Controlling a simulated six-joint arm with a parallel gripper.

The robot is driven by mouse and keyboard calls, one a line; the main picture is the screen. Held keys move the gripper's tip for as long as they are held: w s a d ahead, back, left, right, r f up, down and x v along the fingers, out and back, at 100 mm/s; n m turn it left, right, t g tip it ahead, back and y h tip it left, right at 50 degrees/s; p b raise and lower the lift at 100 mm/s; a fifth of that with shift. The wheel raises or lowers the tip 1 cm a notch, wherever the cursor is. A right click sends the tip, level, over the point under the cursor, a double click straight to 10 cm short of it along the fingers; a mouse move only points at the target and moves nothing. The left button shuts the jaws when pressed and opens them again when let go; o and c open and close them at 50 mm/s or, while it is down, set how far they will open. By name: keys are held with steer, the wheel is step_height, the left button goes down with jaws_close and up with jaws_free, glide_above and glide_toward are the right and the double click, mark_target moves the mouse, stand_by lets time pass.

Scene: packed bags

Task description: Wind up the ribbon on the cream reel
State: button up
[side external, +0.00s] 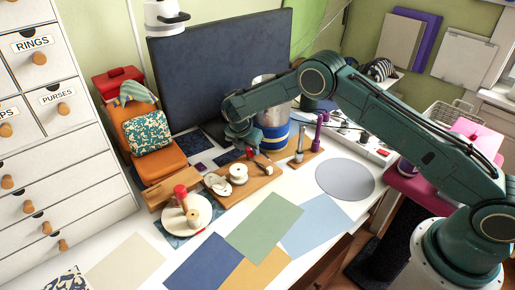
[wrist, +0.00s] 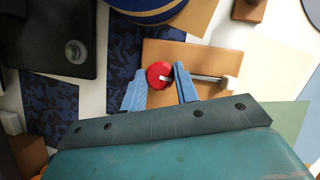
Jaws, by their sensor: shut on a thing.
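A cream reel (side external: 237,174) stands on a wooden board (side external: 262,190) near the middle of the table. My gripper (side external: 246,146) reaches down at the board's far edge, behind the reel. In the wrist view, my gripper (wrist: 160,88) is shut on a round red knob (wrist: 159,74), which sits between its two blue fingers. A thin pale rod (wrist: 207,78) runs rightward near the knob, over the board (wrist: 215,60), to a cream end piece (wrist: 231,86). I cannot make out the ribbon or how much of it is wound.
A blue and cream drum with a yellow band (side external: 272,136) stands close behind my gripper. A purple post (side external: 319,132) is to its right. Flat coloured sheets (side external: 265,225) cover the front table.

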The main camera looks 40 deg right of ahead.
steer(key=shift+w+m+g, duration=0.15)
steer(key=shift+m+g, duration=0.75)
steer(key=shift+m, duration=1.5)
steer(key=o, duration=1)
steer(key=shift+n, duration=0.3)
